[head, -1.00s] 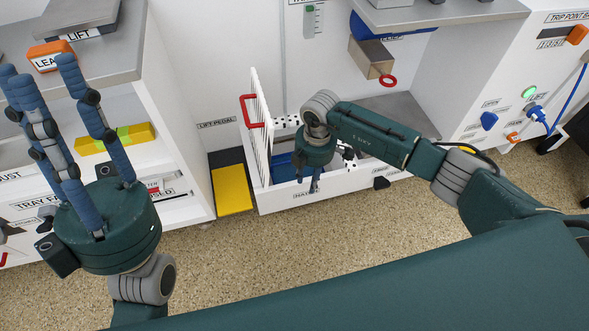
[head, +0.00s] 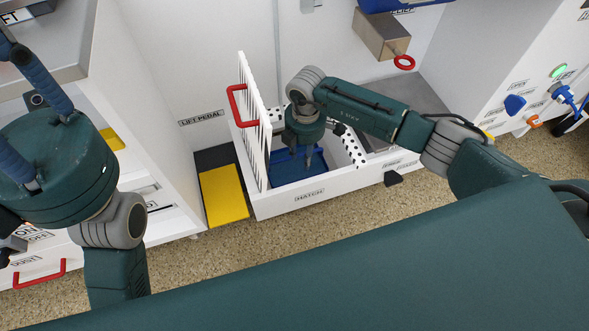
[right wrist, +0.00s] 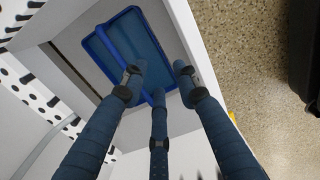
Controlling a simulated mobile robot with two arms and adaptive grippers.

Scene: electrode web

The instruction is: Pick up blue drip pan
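The blue drip pan (head: 294,168) lies in the white bin labelled HATCH. In the right wrist view the pan (right wrist: 135,45) is a shallow rectangular tray with a raised rim, beyond my fingertips. My right gripper (head: 308,158) points down into the bin above the pan and hides part of it. In the right wrist view its fingers (right wrist: 158,80) are spread and nothing is between them; contact with the pan cannot be told. My left gripper (head: 38,70) is at the left edge with spread fingers, cut off by the frame and away from the pan.
The slotted white hatch panel (head: 252,115) with a red handle (head: 238,106) stands upright at the bin's left. A dotted white strip (head: 348,145) is to the right. The yellow lift pedal (head: 222,195) is on the floor. A box with a red ring (head: 404,62) hangs above.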

